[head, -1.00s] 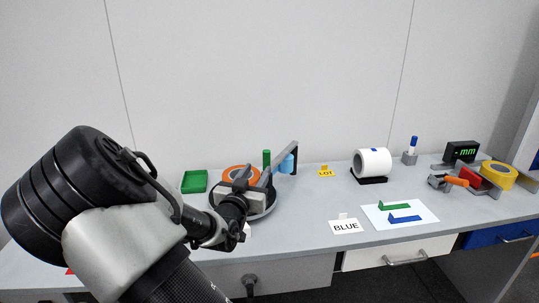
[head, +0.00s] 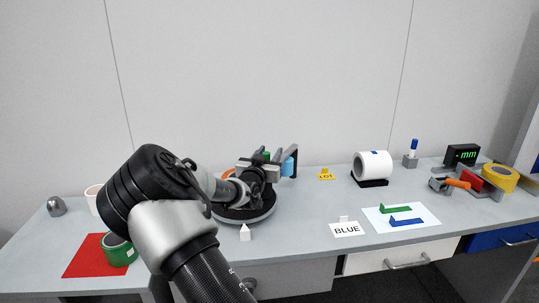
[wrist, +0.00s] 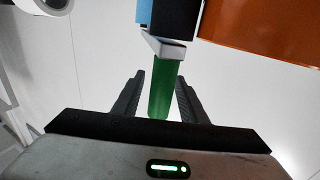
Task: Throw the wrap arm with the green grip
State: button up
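The wrap arm's green grip (head: 267,155) stands upright at the back of a round dark turntable (head: 247,217), mostly hidden by my gripper (head: 262,163). In the wrist view the green grip (wrist: 162,88) lies between the two fingers of my gripper (wrist: 160,77). The fingers are apart, with a narrow gap showing on each side of the grip. A blue grip (head: 288,167) is just to the right, beside a grey bar. An orange roll (head: 228,174) on the turntable is partly hidden by my arm; an orange surface (wrist: 270,30) fills the wrist view's upper right.
A green roll (head: 118,250) sits on a red mat (head: 85,262) at the left. A white pointer block (head: 245,233) stands before the turntable. A BLUE card (head: 347,229), LOT tag (head: 326,175) and white roll (head: 373,164) are to the right. The bench between them is clear.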

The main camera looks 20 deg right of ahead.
grip_shut()
jog(key=shift+s+d+b, duration=0.6)
jog(key=shift+s+d, duration=0.35)
jog(key=shift+s, duration=0.2)
grip_release()
jog(key=shift+a, duration=0.15)
jog(key=p+v, duration=0.2)
jog(key=v, duration=1.5)
jog(key=shift+s, duration=0.15)
